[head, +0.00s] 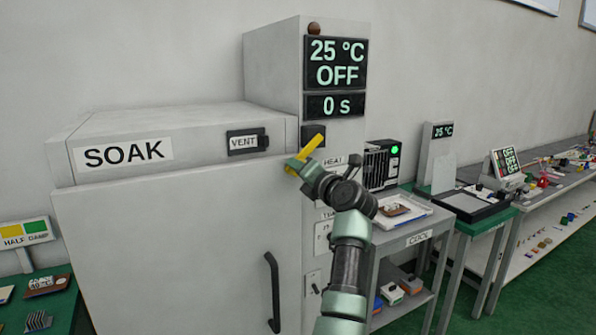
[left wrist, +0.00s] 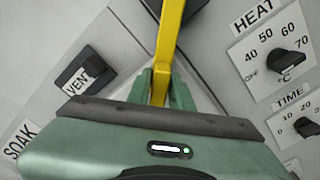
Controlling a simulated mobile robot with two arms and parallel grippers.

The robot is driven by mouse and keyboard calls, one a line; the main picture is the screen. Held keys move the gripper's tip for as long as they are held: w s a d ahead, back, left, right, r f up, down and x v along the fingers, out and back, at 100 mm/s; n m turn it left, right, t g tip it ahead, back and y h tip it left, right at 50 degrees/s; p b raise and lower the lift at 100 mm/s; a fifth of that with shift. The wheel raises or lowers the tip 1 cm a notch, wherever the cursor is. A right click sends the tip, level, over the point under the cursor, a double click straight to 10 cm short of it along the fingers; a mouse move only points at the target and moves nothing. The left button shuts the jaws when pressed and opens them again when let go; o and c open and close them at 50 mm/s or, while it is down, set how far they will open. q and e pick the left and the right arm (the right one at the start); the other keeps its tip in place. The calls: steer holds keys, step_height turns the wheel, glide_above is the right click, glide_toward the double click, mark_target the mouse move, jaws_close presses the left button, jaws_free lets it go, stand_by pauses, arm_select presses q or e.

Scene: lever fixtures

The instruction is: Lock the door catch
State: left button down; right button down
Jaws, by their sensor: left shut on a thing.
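A yellow lever (head: 311,148), which looks like the door catch, sits at the right edge of the grey SOAK oven's door (head: 180,235), just below a small black block (head: 314,136). It is tilted, its upper end leaning right in the head view. My left gripper (head: 297,165) is shut on the lower part of the lever. In the left wrist view the yellow lever (left wrist: 170,40) runs up from between my green fingertips (left wrist: 160,88). My fingers hide part of the lever. The oven door looks closed. My right gripper is not in view.
A black VENT slider (head: 247,142) is left of the lever. The HEAT dial (left wrist: 287,63) and TIME dial (left wrist: 305,127) are close on the right in the left wrist view. A black door handle (head: 272,290) is below. A COOL table (head: 418,238) stands at right.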

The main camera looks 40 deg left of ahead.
arm_select(q)
steer(key=shift+f, duration=0.15)
steer(key=c, duration=1.4)
jaws_free()
steer(key=shift+w, duration=0.1)
steer(key=shift+o, duration=0.2)
steer(key=b+v, duration=0.2)
steer(key=v, duration=0.5)
steer(key=shift+d, duration=0.35)
